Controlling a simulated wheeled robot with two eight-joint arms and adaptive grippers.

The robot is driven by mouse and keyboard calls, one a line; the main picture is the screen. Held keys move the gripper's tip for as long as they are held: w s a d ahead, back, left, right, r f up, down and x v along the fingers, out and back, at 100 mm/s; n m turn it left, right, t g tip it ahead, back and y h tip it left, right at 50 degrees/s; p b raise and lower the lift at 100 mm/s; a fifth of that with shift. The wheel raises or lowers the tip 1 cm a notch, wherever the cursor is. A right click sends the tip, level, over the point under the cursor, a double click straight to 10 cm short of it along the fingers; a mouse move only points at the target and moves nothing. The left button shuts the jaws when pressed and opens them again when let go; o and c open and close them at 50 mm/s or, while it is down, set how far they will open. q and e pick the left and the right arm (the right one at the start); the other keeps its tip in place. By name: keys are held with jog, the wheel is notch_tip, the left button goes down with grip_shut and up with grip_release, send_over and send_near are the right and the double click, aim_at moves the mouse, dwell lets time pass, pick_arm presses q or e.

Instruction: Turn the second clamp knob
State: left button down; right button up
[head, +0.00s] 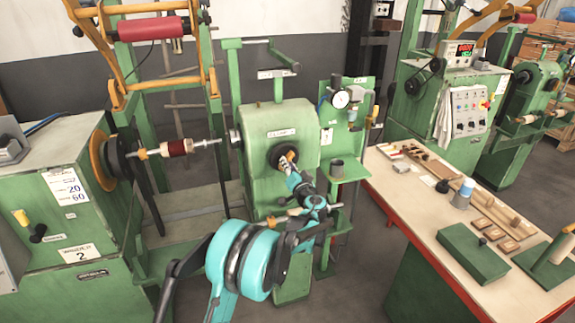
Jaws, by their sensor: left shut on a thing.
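A green winding machine (258,125) stands in the middle of the head view, with a dark round hub (273,155) on its front face. A small brass-orange clamp knob (284,161) shows at the hub. My left gripper (290,166) reaches up from below with its tips at this knob and is shut on it. The tips cover much of the knob, so its turn angle cannot be told. Another small brass-coloured knob (272,222) shows lower down, left of my teal wrist. My right gripper is not in view.
A coil with dark red winding (176,147) sits on a shaft to the left. A pressure gauge (341,98) is on the green panel right of the hub. A red-edged workbench (417,200) with wooden parts and a green box (468,254) stands at right.

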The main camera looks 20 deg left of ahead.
pick_arm(q)
jog(key=shift+d+f+n, duration=0.1)
jog(key=shift+n, duration=3.7)
jog(key=c, duration=1.5)
grip_release()
jog(key=v, duration=1.2)
